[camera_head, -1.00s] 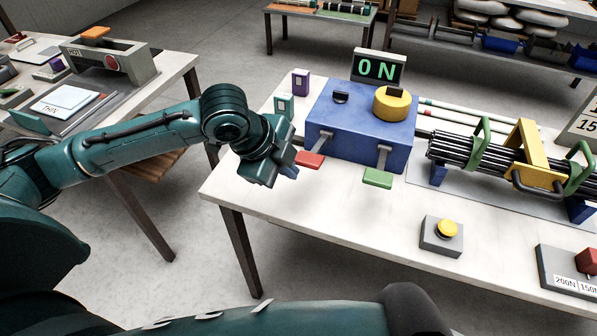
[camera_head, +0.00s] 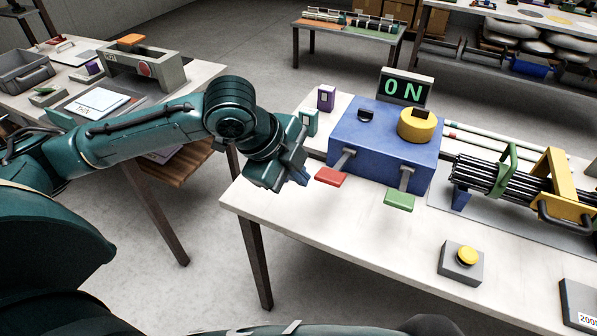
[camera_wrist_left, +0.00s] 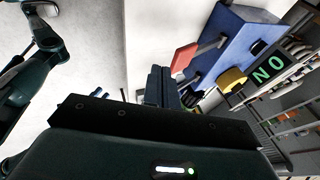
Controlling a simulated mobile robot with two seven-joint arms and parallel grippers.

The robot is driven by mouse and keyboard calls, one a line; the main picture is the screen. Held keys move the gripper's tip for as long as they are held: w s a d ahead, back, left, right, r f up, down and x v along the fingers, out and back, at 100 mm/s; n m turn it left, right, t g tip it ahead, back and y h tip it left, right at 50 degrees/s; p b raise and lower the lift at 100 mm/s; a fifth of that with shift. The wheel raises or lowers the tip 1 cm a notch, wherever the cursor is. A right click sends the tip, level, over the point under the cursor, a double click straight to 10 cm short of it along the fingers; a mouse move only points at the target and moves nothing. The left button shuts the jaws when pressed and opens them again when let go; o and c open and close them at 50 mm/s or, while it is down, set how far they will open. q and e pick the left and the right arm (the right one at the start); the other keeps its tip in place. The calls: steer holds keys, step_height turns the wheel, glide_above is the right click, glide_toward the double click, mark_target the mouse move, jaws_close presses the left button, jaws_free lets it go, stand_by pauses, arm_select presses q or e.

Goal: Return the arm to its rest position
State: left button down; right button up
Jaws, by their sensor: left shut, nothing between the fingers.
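My left arm comes in from the left in the head view, dark teal. My left gripper (camera_head: 300,174) is shut and empty. It hangs in the air at the left edge of the white table (camera_head: 330,224), just left of the red pedal (camera_head: 331,177). In the left wrist view the closed fingers (camera_wrist_left: 160,85) point toward the table edge, with the red pedal (camera_wrist_left: 184,57) beyond them to the right. My right gripper is in neither view.
A blue box (camera_head: 385,140) with a yellow knob (camera_head: 417,125) and a green pedal (camera_head: 399,201) stands on the table under a sign (camera_head: 404,89) reading ON. A yellow button (camera_head: 467,255) sits near the front edge. A side table (camera_head: 207,78) stands left. Floor between the tables is open.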

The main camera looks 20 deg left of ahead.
arm_select(q)
steer(key=s+d+f+n+t+h+p, duration=0.15)
steer(key=d+f+n+t+h, duration=0.25)
steer(key=d+f+n, duration=0.5)
steer(key=s+a+f+n+t+y+p, duration=0.1)
steer(key=s+a+f+n+y, duration=0.3)
steer(key=s+f, duration=0.6)
steer(key=a+n+p, duration=0.1)
steer(key=a+n, duration=0.1)
steer(key=n, duration=0.1)
steer(key=shift+s+f+t, duration=0.25)
steer(key=shift+t, duration=0.15)
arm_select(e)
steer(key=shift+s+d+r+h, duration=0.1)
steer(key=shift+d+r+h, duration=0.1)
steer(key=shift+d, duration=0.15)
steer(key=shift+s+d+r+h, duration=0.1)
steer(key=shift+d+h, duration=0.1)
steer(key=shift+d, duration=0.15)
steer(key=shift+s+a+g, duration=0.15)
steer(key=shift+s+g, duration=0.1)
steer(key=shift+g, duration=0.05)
